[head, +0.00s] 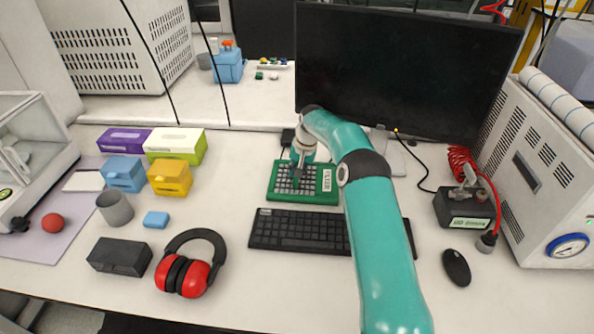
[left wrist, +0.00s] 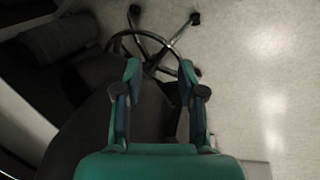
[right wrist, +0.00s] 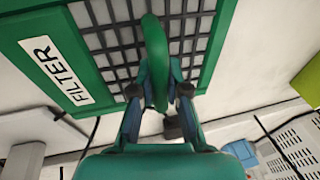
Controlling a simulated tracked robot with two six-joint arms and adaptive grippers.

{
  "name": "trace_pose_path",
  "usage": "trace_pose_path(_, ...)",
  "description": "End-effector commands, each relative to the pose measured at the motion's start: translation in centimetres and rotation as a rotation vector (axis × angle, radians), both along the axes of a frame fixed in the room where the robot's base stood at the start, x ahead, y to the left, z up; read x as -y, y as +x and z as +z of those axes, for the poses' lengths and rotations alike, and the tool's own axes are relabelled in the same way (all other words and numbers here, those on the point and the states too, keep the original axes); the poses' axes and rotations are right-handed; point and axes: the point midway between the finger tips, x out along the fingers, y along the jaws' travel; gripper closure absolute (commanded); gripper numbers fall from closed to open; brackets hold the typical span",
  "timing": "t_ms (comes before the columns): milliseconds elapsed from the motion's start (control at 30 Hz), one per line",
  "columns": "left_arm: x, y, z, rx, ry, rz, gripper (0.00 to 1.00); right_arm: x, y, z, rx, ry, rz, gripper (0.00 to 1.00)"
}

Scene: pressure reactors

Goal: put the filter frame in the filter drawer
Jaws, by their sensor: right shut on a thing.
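The filter frame (head: 330,197) is a flat green frame with a dark grid and a white FILTER label, just behind the keyboard in the head view. My right gripper (head: 298,170) is over its left part. In the right wrist view its fingers (right wrist: 159,88) are closed around the frame's green loop handle (right wrist: 155,50), with the grid (right wrist: 100,40) beyond. I cannot tell whether the frame touches the desk. My left gripper (left wrist: 160,85) is open and empty above the floor, out of the head view. I cannot make out a filter drawer for sure.
A black keyboard (head: 290,231) lies just in front of the frame, and a monitor (head: 400,70) stands behind. Glove boxes (head: 175,146), blue and yellow blocks and red ear muffs (head: 190,275) are left. A white machine (head: 535,175) with a gauge is right, beside a black device (head: 464,208).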

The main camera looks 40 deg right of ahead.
Motion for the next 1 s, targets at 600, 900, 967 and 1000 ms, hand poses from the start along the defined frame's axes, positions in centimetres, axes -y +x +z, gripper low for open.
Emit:
trace_pose_path(600, 0.0, 0.0, 0.0, 0.000, 0.000, 0.000, 0.60, -0.1, 0.0, 0.0, -0.001, 0.001, 0.001, 0.61)
trace_pose_path(900, 0.0, 0.0, -0.7, 0.000, 0.000, 0.000, 0.60, -0.1, -0.6, 2.5, 0.001, -0.001, 0.002, 0.61)
trace_pose_path(967, 0.0, 0.0, -0.9, 0.000, 0.000, 0.000, 0.60, 0.0, -0.9, 3.6, 0.003, -0.001, 0.002, 0.61)
trace_pose_path(1000, 0.0, 0.0, -1.0, 0.000, 0.000, 0.000, 0.60, 0.0, -1.1, 4.4, 0.002, -0.001, 0.002, 0.61)
